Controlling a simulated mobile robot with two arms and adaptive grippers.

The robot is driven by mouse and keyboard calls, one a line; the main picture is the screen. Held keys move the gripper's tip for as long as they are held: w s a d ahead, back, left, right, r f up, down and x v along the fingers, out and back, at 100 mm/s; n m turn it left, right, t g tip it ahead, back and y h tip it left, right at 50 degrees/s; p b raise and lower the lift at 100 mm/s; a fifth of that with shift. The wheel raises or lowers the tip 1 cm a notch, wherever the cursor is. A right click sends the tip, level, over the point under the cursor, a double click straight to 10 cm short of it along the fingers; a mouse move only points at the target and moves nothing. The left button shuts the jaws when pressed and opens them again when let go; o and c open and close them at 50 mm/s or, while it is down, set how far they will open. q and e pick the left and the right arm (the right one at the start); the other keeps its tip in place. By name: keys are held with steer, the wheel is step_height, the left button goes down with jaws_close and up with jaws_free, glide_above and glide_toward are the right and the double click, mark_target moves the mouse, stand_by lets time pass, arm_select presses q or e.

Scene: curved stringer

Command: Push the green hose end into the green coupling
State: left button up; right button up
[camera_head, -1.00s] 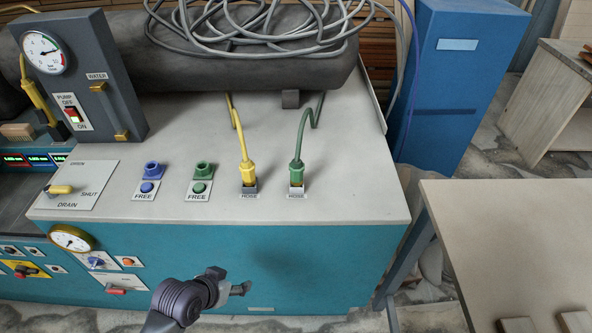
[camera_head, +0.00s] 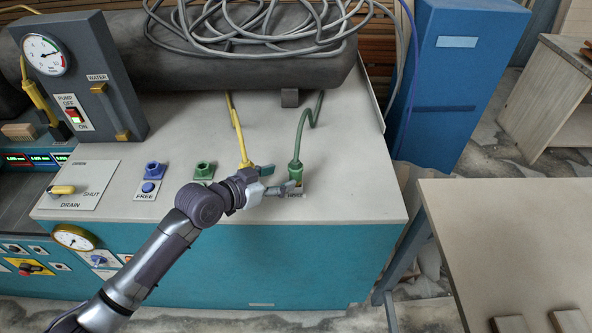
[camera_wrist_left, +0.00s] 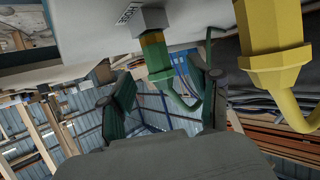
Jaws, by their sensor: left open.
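The green hose end (camera_head: 295,171) stands upright in its holder, marked HOSE, and its green hose runs up behind it. My left gripper (camera_head: 279,180) is open just left of and in front of it in the head view. In the left wrist view the green hose end (camera_wrist_left: 158,58) shows between the two spread fingers, with a gap on each side. The green coupling (camera_head: 204,169) stands on the bench top to the left. My left gripper's wrist covers the area just right of it. My right gripper is out of view.
The yellow hose end (camera_head: 247,158) is close to my left gripper, partly hidden behind it; it is large in the left wrist view (camera_wrist_left: 272,55). A blue coupling (camera_head: 153,169) stands left of the green one. The bench top (camera_head: 355,170) is clear right of the green hose.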

mark_target(291, 174)
arm_select(q)
steer(key=shift+w+d+f, duration=0.25)
steer(key=shift+w+d, duration=0.15)
steer(key=shift+w, duration=0.05)
steer(key=shift+w+d+p, duration=0.2)
steer(key=shift+d+p, duration=0.05)
steer(key=shift+p, duration=0.1)
steer(key=p+x, duration=0.1)
steer(key=x, duration=0.2)
steer(key=shift+d+f, duration=0.2)
steer(key=shift+d, duration=0.1)
steer(key=shift+w+d+f, duration=0.25)
steer(key=shift+w+d, duration=0.05)
steer(key=shift+w, duration=0.05)
steer(key=shift+a, duration=0.1)
steer(key=shift+c, duration=1.1)
jaws_close()
